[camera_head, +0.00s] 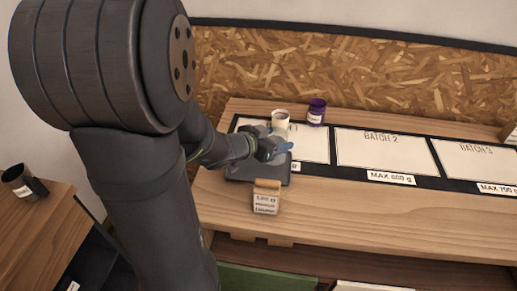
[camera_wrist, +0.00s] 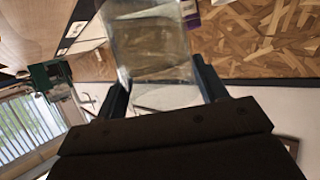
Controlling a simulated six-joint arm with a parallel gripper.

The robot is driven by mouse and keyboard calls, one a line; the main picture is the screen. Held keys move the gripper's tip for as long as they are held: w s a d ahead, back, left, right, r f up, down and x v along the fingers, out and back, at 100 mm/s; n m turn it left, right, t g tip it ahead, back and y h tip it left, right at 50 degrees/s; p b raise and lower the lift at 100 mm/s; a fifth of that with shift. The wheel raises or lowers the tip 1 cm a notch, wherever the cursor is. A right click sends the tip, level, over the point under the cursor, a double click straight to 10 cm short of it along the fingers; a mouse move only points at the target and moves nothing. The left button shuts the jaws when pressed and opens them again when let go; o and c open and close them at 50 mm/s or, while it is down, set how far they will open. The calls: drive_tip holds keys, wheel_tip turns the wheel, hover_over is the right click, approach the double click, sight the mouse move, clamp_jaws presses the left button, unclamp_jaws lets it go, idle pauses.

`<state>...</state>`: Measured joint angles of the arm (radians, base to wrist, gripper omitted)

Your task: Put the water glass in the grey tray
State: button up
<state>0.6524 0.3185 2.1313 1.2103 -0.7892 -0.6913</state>
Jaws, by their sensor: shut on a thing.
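The clear water glass (camera_wrist: 148,45) is between the two fingers of my gripper (camera_wrist: 163,90) in the wrist view, and the fingers are shut on it. In the head view my gripper (camera_head: 277,146) is over the rear part of the dark grey tray (camera_head: 240,172) on the bench. A pale cup-like shape (camera_head: 280,121) shows just behind the fingers there; I cannot tell whether it is the held glass. My gripper and forearm hide part of the tray.
A small labelled paper bag (camera_head: 266,198) stands at the tray's front edge. A purple jar (camera_head: 316,111) stands behind to the right. Marked batch panels (camera_head: 385,150) run along the bench to the right, mostly clear. A dark cup (camera_head: 20,181) lies on the left-hand table.

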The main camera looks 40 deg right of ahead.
drive_tip(key=shift+w+a+f, duration=0.2)
drive_tip(key=shift+w+f, duration=0.75)
drive_tip(key=shift+f, duration=0.3)
drive_tip(key=shift+w+a+f, duration=0.25)
drive_tip(key=shift+w+f, duration=0.65)
drive_tip(key=shift+f, duration=0.35)
drive_tip(key=shift+w+a+f, duration=0.2)
drive_tip(key=shift+w+f, duration=0.75)
drive_tip(key=shift+f, duration=0.3)
drive_tip(key=shift+f, duration=0.1)
drive_tip(key=o, duration=1.3)
drive_tip(key=shift+a+r, duration=0.2)
drive_tip(key=v, duration=1.1)
drive_tip(key=shift+a+r, duration=0.1)
drive_tip(key=shift+a, duration=0.2)
drive_tip(key=shift+d, duration=0.1)
